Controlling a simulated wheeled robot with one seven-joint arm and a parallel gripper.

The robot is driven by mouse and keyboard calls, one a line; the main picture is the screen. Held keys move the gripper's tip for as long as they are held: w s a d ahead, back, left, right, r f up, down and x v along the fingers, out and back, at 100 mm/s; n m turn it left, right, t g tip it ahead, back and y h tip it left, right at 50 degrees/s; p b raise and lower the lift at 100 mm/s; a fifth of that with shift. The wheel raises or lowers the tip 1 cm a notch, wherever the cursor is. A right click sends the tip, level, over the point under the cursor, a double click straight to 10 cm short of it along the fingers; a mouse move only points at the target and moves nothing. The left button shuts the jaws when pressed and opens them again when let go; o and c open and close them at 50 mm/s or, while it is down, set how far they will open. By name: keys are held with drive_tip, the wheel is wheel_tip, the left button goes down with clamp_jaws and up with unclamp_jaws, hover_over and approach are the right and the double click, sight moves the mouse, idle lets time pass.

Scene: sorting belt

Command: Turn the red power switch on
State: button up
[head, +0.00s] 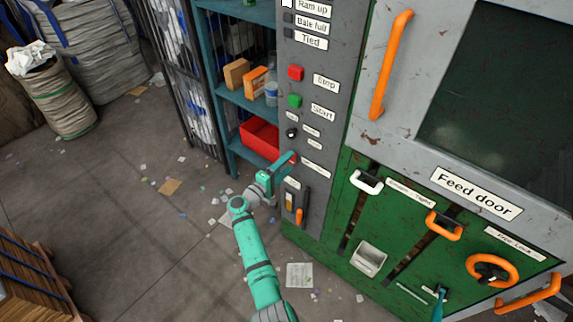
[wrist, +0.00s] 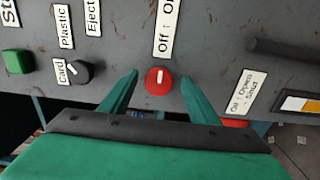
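The red power switch (wrist: 158,82) is a round red knob with a white mark on the grey control panel. In the wrist view its mark points up toward a white label beginning "Off : O" (wrist: 164,28). In the head view only a bit of the switch (head: 294,158) shows beside my gripper. My gripper (head: 284,164) is at the panel, with its green fingers (wrist: 159,90) open, one on each side of the switch. Gaps show between both fingers and the knob.
A black selector knob (wrist: 78,72) and a green button (wrist: 18,61) sit to one side on the panel. An orange-handled lever (head: 299,216) is below the switch. A shelf with a red bin (head: 259,138) stands left of the panel. The floor has scattered litter.

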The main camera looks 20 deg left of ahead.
drive_tip(key=v, duration=1)
drive_tip(key=shift+s+a, duration=0.25)
drive_tip(key=shift+s, duration=0.1)
drive_tip(key=shift+w+d, duration=0.1)
